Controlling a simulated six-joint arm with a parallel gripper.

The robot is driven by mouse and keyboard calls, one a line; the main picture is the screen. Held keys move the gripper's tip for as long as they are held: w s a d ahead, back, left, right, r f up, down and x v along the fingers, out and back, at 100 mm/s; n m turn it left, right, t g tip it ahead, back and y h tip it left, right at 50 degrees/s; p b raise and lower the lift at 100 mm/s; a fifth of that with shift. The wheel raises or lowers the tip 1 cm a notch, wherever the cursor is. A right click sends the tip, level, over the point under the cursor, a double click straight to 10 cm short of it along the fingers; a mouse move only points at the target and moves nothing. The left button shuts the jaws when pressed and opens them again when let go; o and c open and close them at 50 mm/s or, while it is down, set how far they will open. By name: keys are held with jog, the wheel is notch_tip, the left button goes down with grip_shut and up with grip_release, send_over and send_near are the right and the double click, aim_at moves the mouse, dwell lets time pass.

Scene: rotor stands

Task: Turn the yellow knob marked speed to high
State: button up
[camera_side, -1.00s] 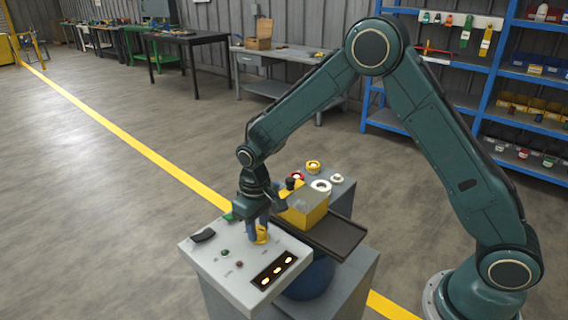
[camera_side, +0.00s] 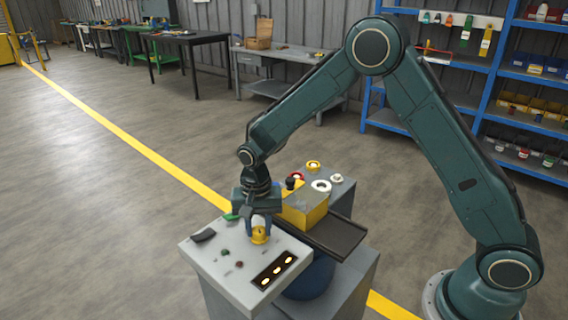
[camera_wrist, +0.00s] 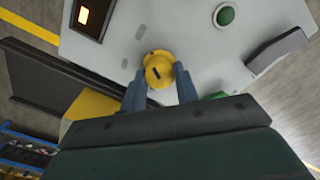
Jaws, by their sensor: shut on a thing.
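The yellow knob (camera_side: 260,235) sits on the top of the grey control panel (camera_side: 215,262). It also shows in the wrist view (camera_wrist: 159,66), with a dark pointer mark on its face. My gripper (camera_side: 260,230) points down over the panel. Its two blue fingers (camera_wrist: 160,85) are shut on the knob, one at each side. Small labels on the panel are too small to read, so I cannot tell which setting the mark points to.
The panel carries a green button (camera_wrist: 226,15), a black handle (camera_wrist: 277,50) and a dark display with lit yellow marks (camera_side: 273,270). A yellow box (camera_side: 304,208) and a dark tray (camera_side: 335,238) stand close behind the knob. Open floor lies to the left.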

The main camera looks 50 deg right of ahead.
aim_at(259, 228)
jog(key=shift+r+m, duration=0.1)
jog(key=shift+m, duration=0.4)
jog(key=o, duration=1)
notch_tip(259, 228, up, 14)
jog(key=shift+f, duration=0.1)
dwell(0.5)
